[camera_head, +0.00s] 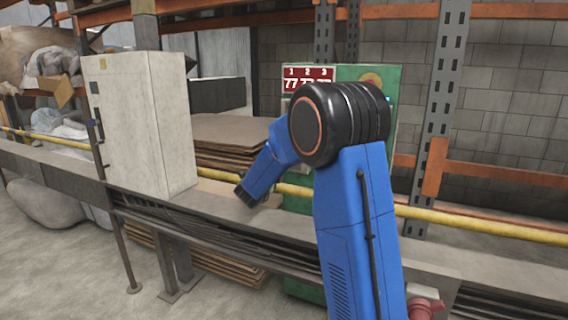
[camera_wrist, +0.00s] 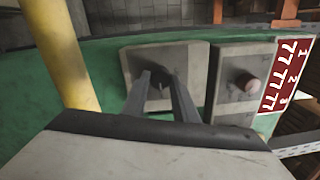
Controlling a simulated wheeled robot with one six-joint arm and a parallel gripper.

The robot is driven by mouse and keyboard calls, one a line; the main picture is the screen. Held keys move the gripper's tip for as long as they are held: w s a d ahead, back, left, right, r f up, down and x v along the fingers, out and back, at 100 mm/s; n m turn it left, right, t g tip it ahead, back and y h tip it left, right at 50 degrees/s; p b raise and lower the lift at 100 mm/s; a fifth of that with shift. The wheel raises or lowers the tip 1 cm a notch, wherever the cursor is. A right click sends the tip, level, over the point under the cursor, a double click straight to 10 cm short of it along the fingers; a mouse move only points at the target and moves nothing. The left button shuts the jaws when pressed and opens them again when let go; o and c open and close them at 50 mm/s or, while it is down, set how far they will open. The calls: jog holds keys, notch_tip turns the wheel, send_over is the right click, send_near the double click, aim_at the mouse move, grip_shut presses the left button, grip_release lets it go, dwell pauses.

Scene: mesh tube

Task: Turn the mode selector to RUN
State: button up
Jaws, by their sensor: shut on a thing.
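In the wrist view, the mode selector (camera_wrist: 161,80) is a small dark knob on a pale grey plate (camera_wrist: 196,62), which is fixed to a green panel (camera_wrist: 100,60). My gripper (camera_wrist: 159,74) has its two dark fingers on either side of the knob, shut on it. The fingers hide part of the knob, and I cannot read any RUN mark or tell which way the selector points. In the head view, my blue arm covers most of the green cabinet (camera_head: 392,90), and the selector and fingertips are hidden.
Right of the selector plate, a grey box (camera_wrist: 228,105) carries a reddish round button (camera_wrist: 247,83). A red number sign (camera_wrist: 288,75) is beyond it. A yellow rail (camera_wrist: 60,55) runs close on the left. A pale cabinet (camera_head: 140,120) stands left in the head view.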

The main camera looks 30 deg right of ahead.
jog(key=shift+f, duration=0.1)
dwell(0.3)
jog(key=o, duration=1.1)
jog(key=shift+c, duration=0.2)
jog(key=shift+s+a, duration=0.1)
jog(key=v, duration=1.7)
